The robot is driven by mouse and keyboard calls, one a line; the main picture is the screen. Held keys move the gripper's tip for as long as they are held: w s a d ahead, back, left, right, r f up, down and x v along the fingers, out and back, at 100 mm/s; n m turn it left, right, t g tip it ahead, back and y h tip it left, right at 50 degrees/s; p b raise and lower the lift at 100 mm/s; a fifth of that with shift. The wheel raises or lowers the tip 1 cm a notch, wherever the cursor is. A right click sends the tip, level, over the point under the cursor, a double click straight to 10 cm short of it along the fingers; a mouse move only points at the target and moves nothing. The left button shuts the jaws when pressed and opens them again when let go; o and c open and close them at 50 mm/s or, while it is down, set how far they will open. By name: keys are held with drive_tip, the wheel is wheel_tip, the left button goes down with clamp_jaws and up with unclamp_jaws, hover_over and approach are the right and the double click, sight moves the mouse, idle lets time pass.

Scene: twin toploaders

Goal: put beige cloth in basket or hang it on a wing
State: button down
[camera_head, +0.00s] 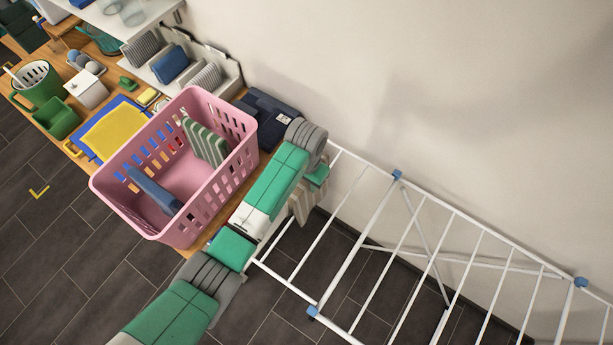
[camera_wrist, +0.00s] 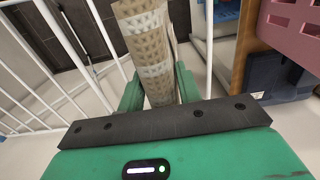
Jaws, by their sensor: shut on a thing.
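My gripper (camera_wrist: 158,88) is shut on the beige cloth (camera_wrist: 145,40), which shows between the two green fingers in the wrist view. In the head view the beige cloth (camera_head: 302,203) hangs below my gripper, partly hidden by my arm, at the left end of the drying rack. The white drying rack (camera_head: 420,238) with blue corner joints stands at the right along the wall. The pink basket (camera_head: 172,235) stands on the wooden counter, left of my arm. It holds a green-and-white striped cloth (camera_head: 205,142) and a blue cloth (camera_head: 154,191).
A dark blue object (camera_head: 268,117) lies right of the basket. Rack bars run close beside my gripper.

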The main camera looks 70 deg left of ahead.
wheel_tip(320, 180, down, 6)
drive_tip(key=b, duration=0.5)
drive_tip(key=shift+r, duration=0.25)
drive_tip(key=shift+f+b, duration=2.35)
drive_tip(key=shift+f, duration=1.75)
drive_tip(key=c, duration=0.9)
unclamp_jaws()
wheel_tip(320, 180, up, 8)
drive_tip(key=shift+f+p, duration=0.1)
drive_tip(key=shift+p, duration=0.4)
